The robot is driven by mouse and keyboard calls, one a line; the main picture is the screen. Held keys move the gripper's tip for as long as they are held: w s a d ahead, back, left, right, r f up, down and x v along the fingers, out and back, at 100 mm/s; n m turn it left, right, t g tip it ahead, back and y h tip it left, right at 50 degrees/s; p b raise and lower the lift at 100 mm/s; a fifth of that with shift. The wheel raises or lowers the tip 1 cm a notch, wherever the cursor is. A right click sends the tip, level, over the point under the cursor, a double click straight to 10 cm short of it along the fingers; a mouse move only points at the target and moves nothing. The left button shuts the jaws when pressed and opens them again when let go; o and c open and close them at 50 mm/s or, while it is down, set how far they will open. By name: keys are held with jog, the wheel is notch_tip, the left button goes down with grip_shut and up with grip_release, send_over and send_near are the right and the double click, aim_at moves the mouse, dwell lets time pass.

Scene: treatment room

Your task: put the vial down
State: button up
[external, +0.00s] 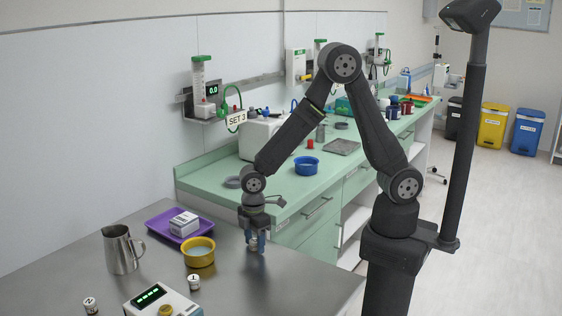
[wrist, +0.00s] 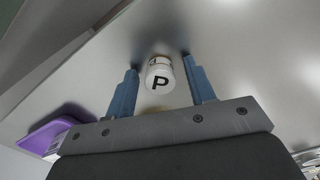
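The vial (wrist: 160,75) has a white cap marked with a black P. In the wrist view it is between the two blue fingers of my gripper (wrist: 162,62), with a narrow gap on each side. My gripper is open around it. In the external view my gripper (external: 255,246) points down low over the steel table, and the vial (external: 253,244) shows partly between the fingers. The vial looks upright at the table surface; its base is hard to make out.
On the steel table (external: 290,285) are a metal jug (external: 121,250), a purple tray (external: 160,224) with a white box, a yellow bowl (external: 200,258), a white device with a green display (external: 150,297), and vials marked 1 (external: 194,282) and 2 (external: 90,305). The table's right part is clear.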

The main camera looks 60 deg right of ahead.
notch_tip(320, 180, up, 16)
jog(key=shift+r, duration=0.25)
jog(key=shift+o, duration=0.4)
jog(key=shift+r, duration=0.5)
jog(key=n, duration=0.4)
send_over(255, 241)
notch_tip(255, 241, down, 12)
jog(key=shift+s+f, duration=0.15)
jog(key=shift+w+f, duration=0.15)
jog(key=shift+f, duration=1.15)
jog(key=shift+w+f, duration=0.15)
jog(key=shift+f, duration=1.1)
